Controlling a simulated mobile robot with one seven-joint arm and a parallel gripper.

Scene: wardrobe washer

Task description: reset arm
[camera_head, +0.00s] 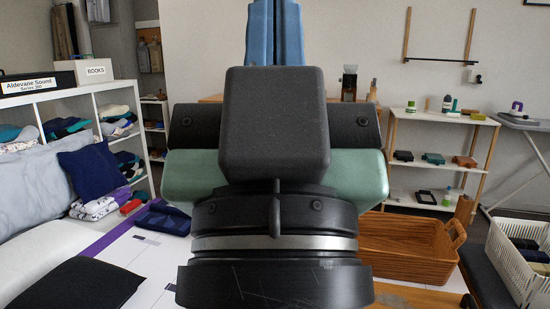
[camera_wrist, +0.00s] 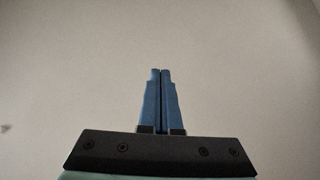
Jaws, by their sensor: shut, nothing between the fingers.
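My arm stands raised in the middle of the head view and hides much of the room behind it. My gripper (camera_head: 275,30) has blue fingers and is at the top of the head view, pointing up and cut off by the top edge. In the wrist view the two blue fingers of the gripper (camera_wrist: 160,72) lie side by side with only a thin dark line between them. They are shut and hold nothing. Behind them is only a plain pale surface, and no object is near the fingertips.
An orange-brown basket (camera_head: 405,245) sits right of my arm, and a white crate (camera_head: 515,260) is at the far right. A wooden shelf (camera_head: 440,117) with bottles stands against the back wall. White cubbies (camera_head: 95,100) with folded clothes and a dark blue pillow (camera_head: 92,175) are left.

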